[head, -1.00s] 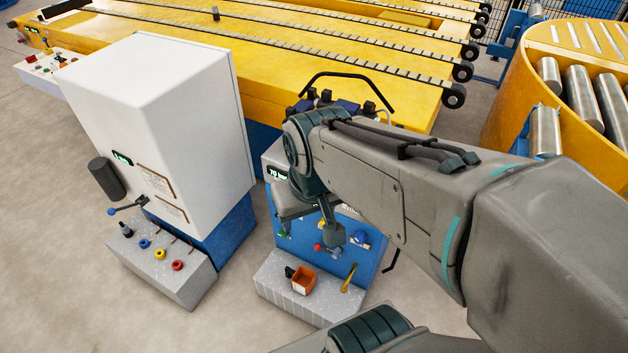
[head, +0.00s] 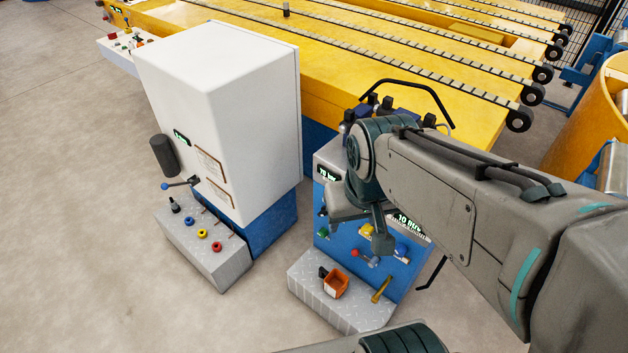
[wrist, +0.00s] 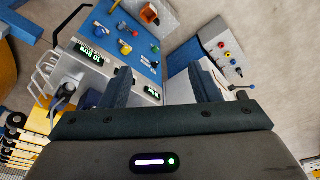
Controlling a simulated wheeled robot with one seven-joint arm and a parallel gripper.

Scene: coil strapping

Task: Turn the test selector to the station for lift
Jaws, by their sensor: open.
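I cannot make out which control is the test selector; no label for lift is readable. The blue control unit (head: 335,250) carries green, yellow, red and blue controls on its front, partly behind my arm. The white cabinet (head: 225,100) stands left of it. A lever with a blue ball (head: 180,184) is on its side, above a grey box (head: 215,258) with black, blue, yellow and red knobs. My gripper (wrist: 163,86) is open and empty in the wrist view, above the unit and the cabinet and apart from the controls. In the head view my arm partly hides it.
An orange bin (head: 335,286) and a yellow handle (head: 381,290) are on the unit's grey step. A yellow conveyor table (head: 330,80) lies behind, with a black tube rail in front of it. Floor on the left is clear.

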